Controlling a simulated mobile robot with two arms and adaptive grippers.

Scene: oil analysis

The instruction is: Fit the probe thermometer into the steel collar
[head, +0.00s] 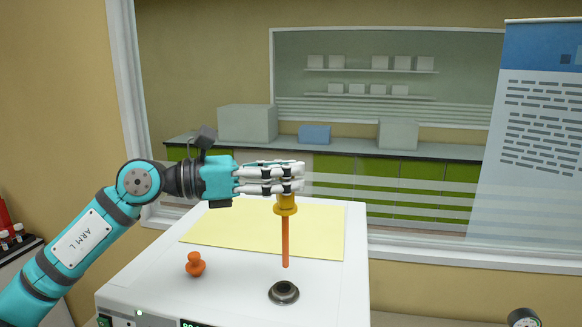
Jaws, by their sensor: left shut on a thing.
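My left gripper (288,178) is shut on the probe thermometer (286,235), which has a yellow-orange head and a thin orange stem. The gripper's fingers hide the top of the head. The thermometer hangs upright with its stem pointing down, its tip a little above and behind the steel collar as seen in the head view. The steel collar (284,293) is a dark grey ring on the white top of the apparatus near its front edge. Stem and collar appear apart. My right gripper is not in view.
An orange knob-shaped piece (195,264) stands on the white apparatus (150,290) left of the collar. A yellow sheet (265,231) lies on the top behind. A window with benches lies beyond, and a banner (530,150) is at the right.

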